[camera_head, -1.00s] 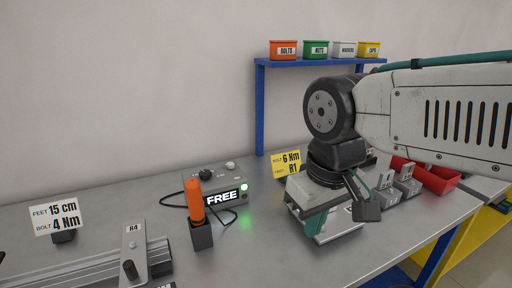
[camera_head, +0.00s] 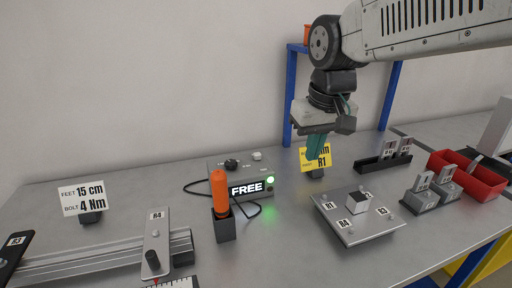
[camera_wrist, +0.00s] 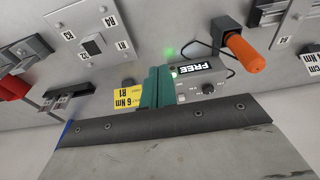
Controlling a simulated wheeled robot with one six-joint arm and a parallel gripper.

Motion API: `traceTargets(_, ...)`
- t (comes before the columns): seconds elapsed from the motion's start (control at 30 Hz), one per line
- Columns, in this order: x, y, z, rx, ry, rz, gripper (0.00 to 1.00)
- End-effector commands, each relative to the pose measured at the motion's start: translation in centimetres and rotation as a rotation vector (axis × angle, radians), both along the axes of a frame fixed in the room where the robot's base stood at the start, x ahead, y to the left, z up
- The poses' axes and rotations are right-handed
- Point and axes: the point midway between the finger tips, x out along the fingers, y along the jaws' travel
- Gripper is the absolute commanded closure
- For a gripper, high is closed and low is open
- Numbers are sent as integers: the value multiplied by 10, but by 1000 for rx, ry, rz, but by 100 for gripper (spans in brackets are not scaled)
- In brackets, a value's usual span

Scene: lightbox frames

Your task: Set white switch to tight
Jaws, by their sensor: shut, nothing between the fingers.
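A grey control box (camera_head: 240,178) stands on the bench, its display reading FREE beside a lit green lamp (camera_head: 270,180). On its top are a black knob (camera_head: 231,164) and a small white switch (camera_head: 257,155). The box also shows in the wrist view (camera_wrist: 193,86), upside down, just right of my fingers. My gripper (camera_head: 316,148) has teal fingers, shut and empty, pointing down above the bench to the right of the box. It is apart from the switch. The fingers (camera_wrist: 157,88) also show in the wrist view and hide part of the box's edge.
An orange-handled tool (camera_head: 219,190) stands in a dark holder in front of the box. A yellow card (camera_head: 318,161) is behind my fingers. A metal plate (camera_head: 350,228) with a block, red bins (camera_head: 470,172) and a rail (camera_head: 90,264) are around.

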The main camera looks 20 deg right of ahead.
Motion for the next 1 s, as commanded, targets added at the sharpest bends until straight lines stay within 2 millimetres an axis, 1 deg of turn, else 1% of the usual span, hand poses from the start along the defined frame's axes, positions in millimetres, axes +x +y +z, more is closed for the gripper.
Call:
traceTargets(0.03,32,2,1,0,-6,1,100)
traceTargets(0.07,50,2,2,0,-14,0,100)
traceTargets(0.1,74,4,2,0,-26,0,100)
traceTargets(0.17,111,6,-1,0,-43,-1,100)
traceTargets(0.2,135,8,-3,0,-55,-1,100)
traceTargets(0.27,170,10,-10,1,-71,0,100)
traceTargets(0.3,192,12,-16,1,-82,0,100)
traceTargets(0.4,240,17,-30,3,-107,1,100)
traceTargets(0.5,275,21,-45,4,-125,2,100)
traceTargets(0.6,297,23,-55,5,-138,2,100)
traceTargets(0.7,308,25,-60,5,-146,2,100)
traceTargets(0.8,311,25,-61,5,-148,2,100)
traceTargets(1.0,310,25,-61,5,-147,2,100)
